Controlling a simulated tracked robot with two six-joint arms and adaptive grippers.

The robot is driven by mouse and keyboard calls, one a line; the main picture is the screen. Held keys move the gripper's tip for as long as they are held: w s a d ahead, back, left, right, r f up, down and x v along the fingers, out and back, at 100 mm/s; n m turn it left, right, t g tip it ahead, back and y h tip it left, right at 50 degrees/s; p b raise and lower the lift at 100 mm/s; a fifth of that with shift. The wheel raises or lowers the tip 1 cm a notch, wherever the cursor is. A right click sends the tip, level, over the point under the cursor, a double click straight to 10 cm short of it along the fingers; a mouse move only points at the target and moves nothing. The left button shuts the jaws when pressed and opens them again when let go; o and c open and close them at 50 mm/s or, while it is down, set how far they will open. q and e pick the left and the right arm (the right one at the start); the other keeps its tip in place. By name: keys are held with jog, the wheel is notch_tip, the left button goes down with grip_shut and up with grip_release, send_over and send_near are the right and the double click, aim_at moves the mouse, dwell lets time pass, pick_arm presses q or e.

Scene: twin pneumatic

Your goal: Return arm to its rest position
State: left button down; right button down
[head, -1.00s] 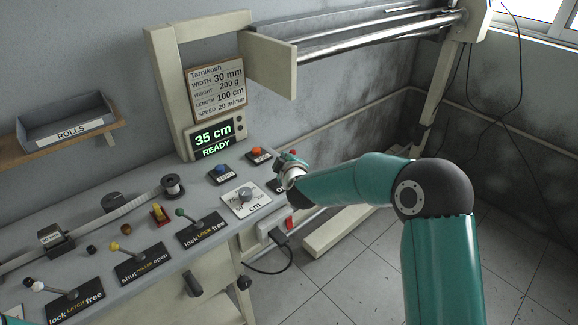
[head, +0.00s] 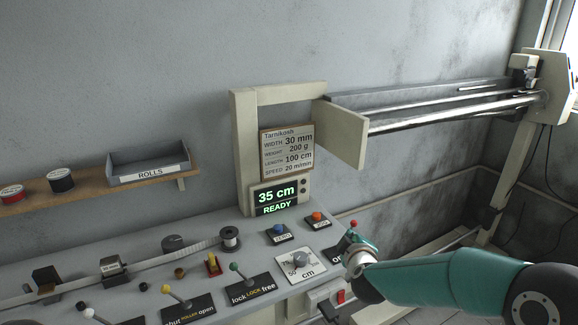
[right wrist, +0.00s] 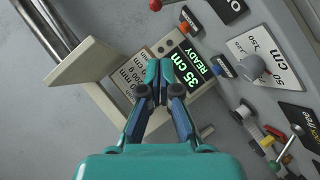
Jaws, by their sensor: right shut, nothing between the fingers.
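My right arm (head: 445,284) comes in from the lower right in the head view. My right gripper (head: 350,243) is at the right end of the panel, in front of a red-knobbed switch (head: 353,223), and covers part of its label. In the right wrist view the gripper's fingers (right wrist: 161,76) are together with nothing between them. They overlap the green display in that picture; I cannot tell the gap to it. The display (head: 275,197) reads 35 cm READY. My left gripper is not in view.
The panel carries a dial (head: 300,260), blue (head: 279,229) and orange (head: 316,216) buttons and several levers. A spec board (head: 287,152) stands above the display. Metal rails (head: 450,113) run to the right. A wall shelf (head: 98,191) is at left.

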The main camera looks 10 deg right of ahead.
jog(key=s+a+f+g+y, duration=0.1)
jog(key=s+f+g, duration=0.1)
jog(key=s+f, duration=0.5)
jog(key=s+a+f+g+y, duration=0.1)
jog(key=s+f+g, duration=0.1)
jog(key=f, duration=0.8)
jog(key=s+a+f+g+y, duration=0.1)
jog(key=s+f+g, duration=0.1)
jog(key=s+f, duration=0.5)
jog(key=s+a+f+m+g+y, duration=0.1)
jog(key=s+a+f+m+g, duration=0.1)
jog(key=s, duration=0.4)
jog(key=s+a+f+m+g+y, duration=0.1)
jog(key=s+a+f+m+g, duration=0.1)
jog(key=s+m, duration=0.4)
jog(key=s+a+f+m+g+y, duration=0.1)
jog(key=s+a+f+m+g, duration=0.2)
jog(key=s, duration=0.5)
notch_tip(320, 180, down, 2)
jog(key=shift+s+a+f+m+y, duration=0.15)
jog(key=shift+a+m+y, duration=0.2)
jog(key=shift+a, duration=0.4)
